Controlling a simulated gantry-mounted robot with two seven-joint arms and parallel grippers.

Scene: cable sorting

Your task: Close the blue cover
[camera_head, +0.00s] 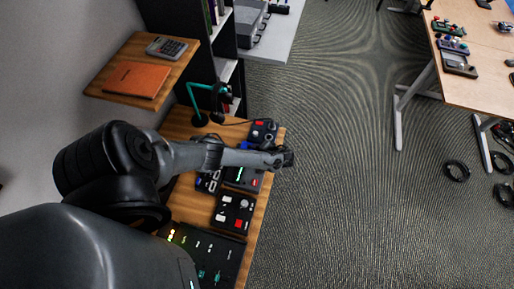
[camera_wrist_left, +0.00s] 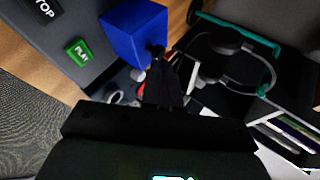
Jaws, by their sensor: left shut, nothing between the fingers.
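The blue cover (camera_wrist_left: 135,32) shows in the left wrist view as a solid blue box shape on a grey panel, beside a green PLAY button (camera_wrist_left: 78,52). In the head view a small blue patch (camera_head: 243,146) shows just behind my left arm, mostly hidden by it. My left gripper (camera_head: 287,158) is over the desk's right edge, shut and empty. In the left wrist view its fingertips (camera_wrist_left: 156,52) overlap the cover's lower right edge. I cannot tell whether they touch it. My right gripper is not in view.
Several control boxes, one with red and white buttons (camera_head: 234,213), stand on the wooden desk (camera_head: 257,226). Headphones (camera_wrist_left: 268,75) show in the wrist view.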

